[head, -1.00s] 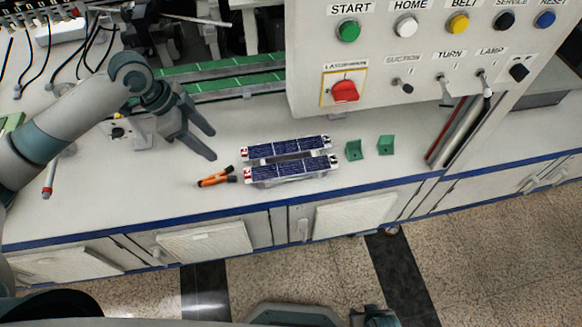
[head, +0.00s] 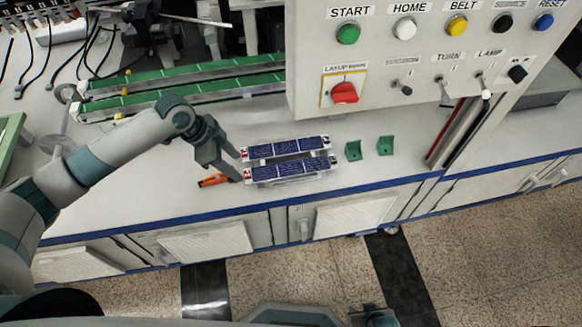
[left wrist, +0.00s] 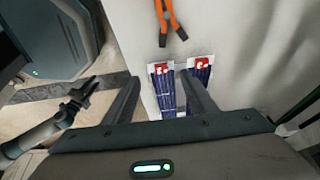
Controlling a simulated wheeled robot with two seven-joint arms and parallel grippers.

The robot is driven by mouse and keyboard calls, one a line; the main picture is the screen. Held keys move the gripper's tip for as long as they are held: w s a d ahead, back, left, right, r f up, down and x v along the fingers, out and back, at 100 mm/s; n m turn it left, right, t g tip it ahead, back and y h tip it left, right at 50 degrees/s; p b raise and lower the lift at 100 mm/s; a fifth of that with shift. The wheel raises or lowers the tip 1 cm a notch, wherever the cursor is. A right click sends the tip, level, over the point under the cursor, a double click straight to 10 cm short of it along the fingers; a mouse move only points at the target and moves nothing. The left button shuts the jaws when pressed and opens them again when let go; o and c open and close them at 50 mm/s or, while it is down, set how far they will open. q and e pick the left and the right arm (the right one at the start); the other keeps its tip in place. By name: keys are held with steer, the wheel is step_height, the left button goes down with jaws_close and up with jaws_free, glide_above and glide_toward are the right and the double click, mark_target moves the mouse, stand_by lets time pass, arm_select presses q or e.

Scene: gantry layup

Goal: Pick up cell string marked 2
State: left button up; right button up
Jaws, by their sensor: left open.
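Two dark blue cell strings with red-and-white end labels lie side by side in the head view, the far string (head: 287,148) and the near string (head: 292,168). Their label numbers are too small to read. In the left wrist view the string ends (left wrist: 160,70) and (left wrist: 199,63) show near the fingers. My left gripper (head: 239,167) is open and empty at the left ends of the strings; contact cannot be told. Its fingers (left wrist: 161,76) partly hide the strings in the wrist view. My right gripper (left wrist: 88,88) shows over the floor; its finger state is unclear.
Orange-handled pliers (head: 212,181) lie left of the strings, partly hidden by my left gripper. Two green brackets (head: 353,151) and (head: 385,146) stand to the right. A control panel (head: 420,60) overhangs behind. A blue edge (head: 350,196) marks the counter's front.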

mark_target(248, 174)
arm_select(q)
steer(key=shift+d+f, duration=0.1)
steer(key=shift+f, duration=0.05)
steer(key=shift+p+x, duration=0.3)
steer(key=shift+x, duration=2.15)
steer(key=shift+w, duration=0.2)
steer(key=shift+c, duration=0.7)
steer(key=c, duration=0.7)
